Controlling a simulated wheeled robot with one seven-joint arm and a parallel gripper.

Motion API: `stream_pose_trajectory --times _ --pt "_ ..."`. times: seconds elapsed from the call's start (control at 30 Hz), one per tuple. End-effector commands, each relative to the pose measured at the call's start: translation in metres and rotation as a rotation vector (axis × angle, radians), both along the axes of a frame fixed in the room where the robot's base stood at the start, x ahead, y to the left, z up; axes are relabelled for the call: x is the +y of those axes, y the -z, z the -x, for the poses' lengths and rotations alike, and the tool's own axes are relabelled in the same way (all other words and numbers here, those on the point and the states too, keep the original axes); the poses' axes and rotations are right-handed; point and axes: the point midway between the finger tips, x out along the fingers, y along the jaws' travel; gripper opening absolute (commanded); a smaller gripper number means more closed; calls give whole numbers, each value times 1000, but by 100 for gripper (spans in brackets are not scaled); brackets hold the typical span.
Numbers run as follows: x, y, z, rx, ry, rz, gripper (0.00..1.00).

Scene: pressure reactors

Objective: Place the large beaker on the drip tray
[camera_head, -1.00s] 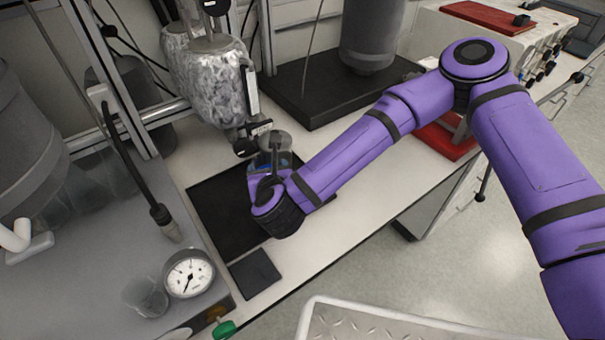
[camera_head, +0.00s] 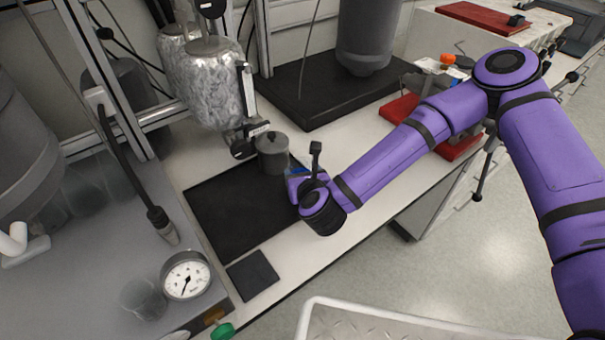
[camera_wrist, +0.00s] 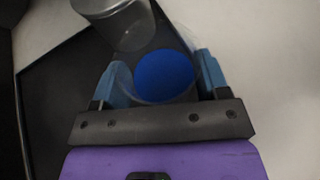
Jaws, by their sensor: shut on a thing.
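A clear beaker with blue liquid (camera_wrist: 165,76) sits between the blue fingers of my gripper (camera_wrist: 158,70) in the wrist view. The gripper is shut on it. In the head view only a bit of blue shows beside the gripper (camera_head: 297,178); my wrist hides most of the beaker. A wide, flat black tray (camera_head: 225,215) lies on the white bench; it also shows in the wrist view (camera_wrist: 60,85). The beaker is over or at the tray's right edge. I cannot tell whether it touches the surface.
A grey metal vessel (camera_head: 272,156) stands at the tray's back right, close to the beaker; it also shows in the wrist view (camera_wrist: 112,20). A foil-wrapped reactor (camera_head: 205,85) hangs behind. A small black mat (camera_head: 252,275) lies in front. Another clear beaker (camera_head: 143,299) stands by a gauge (camera_head: 186,275).

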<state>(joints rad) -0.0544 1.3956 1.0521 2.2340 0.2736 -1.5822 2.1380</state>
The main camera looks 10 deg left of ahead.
Motion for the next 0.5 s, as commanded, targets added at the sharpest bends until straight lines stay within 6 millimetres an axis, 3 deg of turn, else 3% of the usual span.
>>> stream_pose_trajectory --times 0.23,0.27,0.3,0.37,0.5 --pt "0 1 0 -1 0 0 36" --pt "0 1 0 0 0 0 73" --pt "0 1 0 0 0 0 82" --pt "0 1 0 0 0 0 94" --pt "0 1 0 0 0 0 94"
